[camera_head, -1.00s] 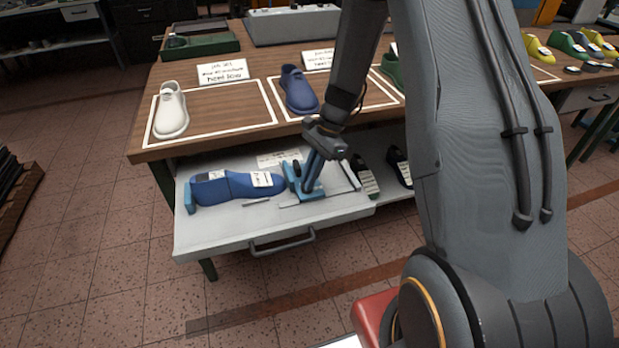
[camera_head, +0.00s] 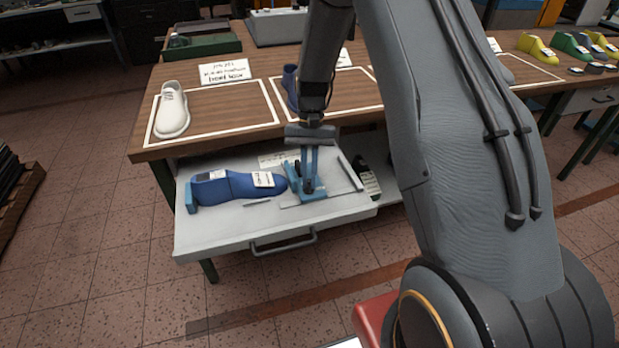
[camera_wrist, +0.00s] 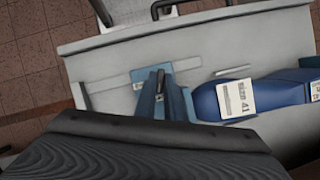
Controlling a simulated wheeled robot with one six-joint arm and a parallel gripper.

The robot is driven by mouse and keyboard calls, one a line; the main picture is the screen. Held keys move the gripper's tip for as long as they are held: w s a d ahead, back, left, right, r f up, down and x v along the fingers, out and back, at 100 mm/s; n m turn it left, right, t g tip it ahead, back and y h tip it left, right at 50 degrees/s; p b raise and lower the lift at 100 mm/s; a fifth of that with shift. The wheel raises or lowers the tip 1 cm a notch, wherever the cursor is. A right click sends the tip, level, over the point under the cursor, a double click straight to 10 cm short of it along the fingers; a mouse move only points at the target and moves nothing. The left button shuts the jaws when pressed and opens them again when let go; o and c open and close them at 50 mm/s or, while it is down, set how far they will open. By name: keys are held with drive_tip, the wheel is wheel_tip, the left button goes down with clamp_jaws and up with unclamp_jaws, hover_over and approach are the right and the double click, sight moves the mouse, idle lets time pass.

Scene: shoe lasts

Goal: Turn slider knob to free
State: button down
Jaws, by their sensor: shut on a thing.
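At the tray's right is a light blue slider (camera_head: 292,169) on a rail (camera_head: 342,170). The slider plate shows in the wrist view (camera_wrist: 186,65). My gripper (camera_head: 309,182) points down over the slider, its blue fingers shut on the dark knob (camera_wrist: 160,76). The fingers hide most of the knob, so I cannot read its setting.
A white shoe (camera_head: 172,110) and a blue shoe (camera_head: 290,88) stand on the wooden tabletop (camera_head: 225,105) above the drawer. A black last (camera_head: 367,178) lies right of the tray. The drawer handle (camera_head: 283,243) sticks out in front.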

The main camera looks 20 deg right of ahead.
drive_tip(key=shift+w+a+r+n+h, duration=0.1)
drive_tip(key=shift+n+h, duration=0.35)
drive_tip(key=shift+n, duration=0.65)
drive_tip(key=shift+a+n+h, duration=0.1)
drive_tip(key=shift+n+h, duration=0.35)
drive_tip(key=shift+n, duration=0.65)
drive_tip(key=c, duration=1.8)
unclamp_jaws()
drive_tip(key=shift+c, duration=0.2)
drive_tip(key=b+v, duration=0.2)
drive_tip(key=v, duration=0.5)
drive_tip(key=shift+w+r, duration=0.2)
drive_tip(key=shift+r, duration=0.1)
